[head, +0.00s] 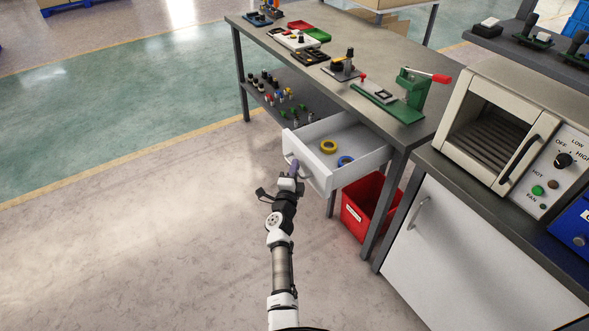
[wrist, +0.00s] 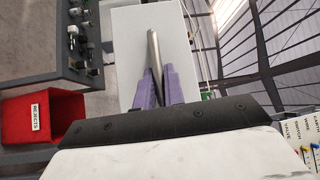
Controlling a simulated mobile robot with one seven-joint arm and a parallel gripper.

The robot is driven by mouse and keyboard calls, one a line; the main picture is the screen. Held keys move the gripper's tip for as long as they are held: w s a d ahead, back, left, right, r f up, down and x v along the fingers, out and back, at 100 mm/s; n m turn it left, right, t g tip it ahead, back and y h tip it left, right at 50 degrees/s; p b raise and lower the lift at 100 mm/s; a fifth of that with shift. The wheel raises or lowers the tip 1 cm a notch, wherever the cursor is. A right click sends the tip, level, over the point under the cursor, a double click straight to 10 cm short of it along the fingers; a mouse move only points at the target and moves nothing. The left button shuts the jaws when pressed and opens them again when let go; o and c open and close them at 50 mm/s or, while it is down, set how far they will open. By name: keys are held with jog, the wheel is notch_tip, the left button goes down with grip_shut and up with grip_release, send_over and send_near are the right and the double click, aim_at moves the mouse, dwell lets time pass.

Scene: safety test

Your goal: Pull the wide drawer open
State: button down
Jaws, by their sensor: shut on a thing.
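The wide drawer (head: 362,163) is white and hangs under the workbench top, pulled well out so that its inside shows. A yellow ring (head: 328,147) and a blue ring (head: 345,161) lie in it. My gripper (head: 294,169) is at the drawer's front face. In the wrist view, the purple fingers of my gripper (wrist: 154,88) are shut on the metal bar handle (wrist: 154,48), one on each side of it. The white drawer front (wrist: 130,40) fills the view behind the handle. In the head view the fingers partly hide the handle.
The workbench (head: 345,82) carries a green press (head: 405,97) and several fixtures. A red bin (head: 365,205) stands on the floor below the drawer, near its right side. A white cabinet (head: 450,245) with an oven (head: 520,125) is at the right. The floor at the left is clear.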

jog(key=c, duration=1.8)
grip_release()
jog(key=shift+o, duration=0.2)
jog(key=s+a+f, duration=0.1)
jog(key=s+a, duration=0.1)
jog(key=s, duration=1.1)
jog(key=shift+s+f+p, duration=0.3)
jog(key=shift+f+p, duration=0.1)
